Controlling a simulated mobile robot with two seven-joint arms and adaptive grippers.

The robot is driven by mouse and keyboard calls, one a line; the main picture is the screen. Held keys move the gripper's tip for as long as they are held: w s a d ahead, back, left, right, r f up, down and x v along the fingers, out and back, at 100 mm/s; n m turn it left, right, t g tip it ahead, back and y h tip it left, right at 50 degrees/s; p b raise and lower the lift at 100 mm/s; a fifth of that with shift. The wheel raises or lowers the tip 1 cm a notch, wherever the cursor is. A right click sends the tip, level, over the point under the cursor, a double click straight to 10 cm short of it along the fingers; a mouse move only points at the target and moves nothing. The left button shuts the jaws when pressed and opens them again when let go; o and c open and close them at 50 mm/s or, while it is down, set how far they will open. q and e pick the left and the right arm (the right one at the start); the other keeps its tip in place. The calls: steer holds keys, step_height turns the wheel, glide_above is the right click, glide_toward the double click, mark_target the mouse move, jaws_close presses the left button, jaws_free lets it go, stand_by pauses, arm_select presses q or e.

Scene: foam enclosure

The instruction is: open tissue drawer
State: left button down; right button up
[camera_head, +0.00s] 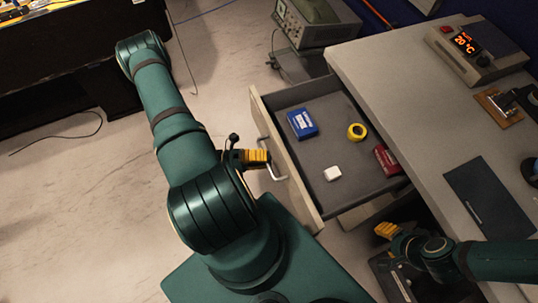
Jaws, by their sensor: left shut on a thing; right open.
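The drawer (353,195) is pulled out from the light-topped bench and shows its dark grey inside. Its pale front panel (293,182) faces left and carries a metal bar handle (275,172). My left gripper (265,158), with yellow fingers, is shut on the handle; the exact contact is small and partly hidden. In the drawer lie a blue box (302,124), a yellow tape roll (356,131), a small white block (332,173) and a dark red box (386,160). My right gripper (384,231) is open and empty, below the drawer in the picture.
The bench top (400,75) carries a device with a lit display (466,42), a brown-based tool (499,108) and a dark flat panel (491,199). A grey instrument (318,20) stands behind the drawer. The floor (75,175) at left is mostly clear, with a thin cable.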

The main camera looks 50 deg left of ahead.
arm_select(q)
steer(key=c, duration=1)
jaws_free()
steer(key=v, duration=1.2)
